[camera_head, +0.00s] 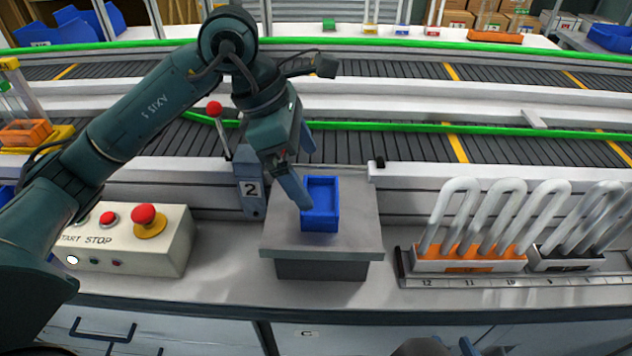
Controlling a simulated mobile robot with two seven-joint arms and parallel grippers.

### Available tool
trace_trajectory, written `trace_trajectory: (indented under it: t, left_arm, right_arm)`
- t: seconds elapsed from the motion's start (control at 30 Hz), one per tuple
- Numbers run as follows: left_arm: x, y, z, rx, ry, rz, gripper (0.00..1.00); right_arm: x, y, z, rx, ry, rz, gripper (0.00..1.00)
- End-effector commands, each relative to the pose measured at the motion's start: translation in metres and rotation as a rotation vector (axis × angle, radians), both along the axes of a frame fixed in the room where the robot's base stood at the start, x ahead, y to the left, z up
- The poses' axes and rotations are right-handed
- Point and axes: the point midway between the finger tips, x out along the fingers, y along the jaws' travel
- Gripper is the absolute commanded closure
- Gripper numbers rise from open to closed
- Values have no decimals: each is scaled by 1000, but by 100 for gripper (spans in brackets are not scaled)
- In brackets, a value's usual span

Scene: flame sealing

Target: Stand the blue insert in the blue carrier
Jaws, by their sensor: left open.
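A blue open-topped box (322,216), which looks like the blue carrier, stands on the grey block (362,228) in the middle of the bench. I cannot make out a separate blue insert in or beside it. My left gripper (307,178) is open and points down at the left side of the box. One finger hangs close in front of its left wall; whether it touches is unclear. The gripper looks empty. At the bottom edge, small blue-grey parts (468,346) may be my right gripper, mostly cut off.
An orange rack (470,264) and a black rack (566,262) hold clear bent tubes on a numbered rail at right. A control box (150,250) with red buttons stands at left. Conveyors with green rails (400,126) run behind. Bench between block and rail is clear.

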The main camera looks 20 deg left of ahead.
Motion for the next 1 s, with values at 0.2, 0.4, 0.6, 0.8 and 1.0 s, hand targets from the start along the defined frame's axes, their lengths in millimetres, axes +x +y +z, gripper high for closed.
trace_trajectory:
  t: [0.2,0.4,0.6,0.8,1.0]
  left_arm:
    - [-3,15,36,-1,-2,2,0]
    - [-5,20,48,0,0,1,0]
    - [-5,20,48,0,1,1,0]
    - [-5,20,48,0,0,1,0]
    - [-5,20,66,-1,0,1,0]
  right_arm:
    - [0,2,-4,-1,15,5,64]
    - [-1,3,-5,0,21,7,64]
    - [0,3,-5,1,21,7,64]
    - [0,3,-4,3,20,5,64]
    - [0,2,13,-6,21,4,64]
